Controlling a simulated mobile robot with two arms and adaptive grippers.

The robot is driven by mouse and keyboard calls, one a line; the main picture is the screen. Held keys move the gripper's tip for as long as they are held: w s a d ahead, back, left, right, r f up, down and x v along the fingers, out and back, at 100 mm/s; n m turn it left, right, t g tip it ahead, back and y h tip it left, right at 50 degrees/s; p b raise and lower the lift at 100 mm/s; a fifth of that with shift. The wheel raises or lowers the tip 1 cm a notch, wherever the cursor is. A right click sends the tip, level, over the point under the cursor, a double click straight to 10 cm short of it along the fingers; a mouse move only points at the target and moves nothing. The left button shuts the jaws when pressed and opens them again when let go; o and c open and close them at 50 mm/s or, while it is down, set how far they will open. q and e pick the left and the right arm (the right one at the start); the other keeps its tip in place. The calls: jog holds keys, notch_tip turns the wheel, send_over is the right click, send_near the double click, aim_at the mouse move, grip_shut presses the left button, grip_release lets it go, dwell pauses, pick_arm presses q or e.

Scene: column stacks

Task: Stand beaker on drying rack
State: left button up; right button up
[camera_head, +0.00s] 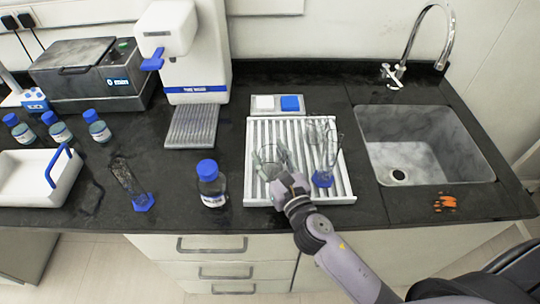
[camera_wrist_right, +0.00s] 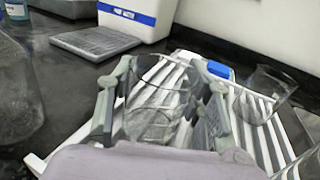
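The white slatted drying rack (camera_head: 250,190) lies on the dark counter left of the sink; its slats also fill much of the right wrist view (camera_wrist_right: 262,150). My right gripper (camera_head: 270,160) is over the left part of the rack. Its two fingers (camera_wrist_right: 160,95) are closed against the sides of a clear glass beaker (camera_wrist_right: 155,122). The beaker looks roughly upright; I cannot tell whether its base touches the slats. My left gripper is not in view.
Another clear beaker (camera_wrist_right: 265,95) stands on the rack, near a blue-footed cylinder (camera_head: 322,179). A blue-capped bottle (camera_head: 212,186) stands just left of the rack, with another blue-footed cylinder (camera_head: 142,202) farther left. The sink (camera_head: 425,145) is to the right.

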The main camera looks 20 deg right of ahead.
jog(key=o, duration=0.4)
jog(key=shift+r, duration=0.15)
jog(key=s+b, duration=0.1)
jog(key=s, duration=0.2)
jog(key=s+b, duration=0.1)
jog(key=s, duration=0.3)
jog(key=s+d+b, duration=0.1)
jog(key=s, duration=0.3)
jog(key=shift+d+b, duration=0.1)
jog(key=shift+b, duration=0.25)
jog(key=shift+s+r, duration=0.1)
jog(key=shift+s, duration=0.35)
